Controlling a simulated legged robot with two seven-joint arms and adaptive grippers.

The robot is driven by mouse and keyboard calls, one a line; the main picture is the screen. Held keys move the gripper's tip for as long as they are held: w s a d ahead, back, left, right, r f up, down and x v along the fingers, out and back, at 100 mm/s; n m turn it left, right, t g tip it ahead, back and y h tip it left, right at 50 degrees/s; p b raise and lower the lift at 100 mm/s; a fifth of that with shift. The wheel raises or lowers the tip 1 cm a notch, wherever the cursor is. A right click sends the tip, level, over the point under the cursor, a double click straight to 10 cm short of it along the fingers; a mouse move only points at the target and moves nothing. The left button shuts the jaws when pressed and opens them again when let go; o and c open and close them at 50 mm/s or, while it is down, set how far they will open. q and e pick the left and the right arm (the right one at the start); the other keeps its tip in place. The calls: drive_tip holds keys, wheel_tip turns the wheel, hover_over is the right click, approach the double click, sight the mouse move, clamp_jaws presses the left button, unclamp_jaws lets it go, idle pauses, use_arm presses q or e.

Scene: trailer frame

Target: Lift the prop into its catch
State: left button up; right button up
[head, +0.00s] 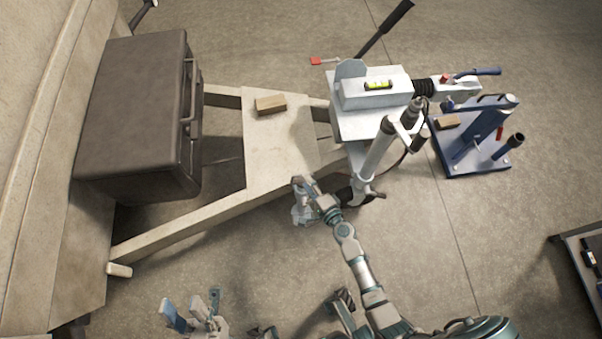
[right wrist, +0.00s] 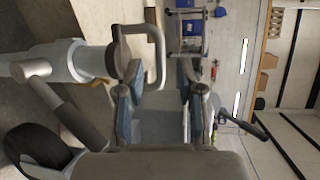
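The prop (head: 378,152) is a light grey tube standing at a slant beside the trailer's coupling, with a dark wheel near its lower end. In the right wrist view the prop (right wrist: 75,62) crosses the left side, and its dark wheel (right wrist: 38,150) is at lower left. A pale looped handle (right wrist: 158,52) shows just beyond the finger pads. My right gripper (head: 303,198) is left of the prop's lower end; its fingers (right wrist: 160,80) are apart, with nothing clearly held. My left gripper (head: 193,310) is open and empty at the bottom. I cannot make out the catch for certain.
The trailer frame (head: 185,212) carries a dark box (head: 135,115) and a wooden block (head: 271,105). A spirit level (head: 378,85) lies on the coupling housing. A blue stand (head: 475,150) is at right, a shelf edge (head: 575,240) at lower right. Bare floor lies between.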

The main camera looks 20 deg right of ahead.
sight(303, 174)
drive_tip(key=w, duration=0.2)
drive_tip(key=w+f, duration=0.1)
drive_tip(key=shift+w+d+f+b, duration=0.15)
drive_tip(key=shift+w+b, duration=0.2)
drive_tip(key=shift+w, duration=0.35)
drive_tip(key=shift+a, duration=0.25)
drive_tip(key=shift+c, duration=0.7)
drive_tip(key=c, duration=0.4)
drive_tip(key=shift+d, duration=0.1)
clamp_jaws()
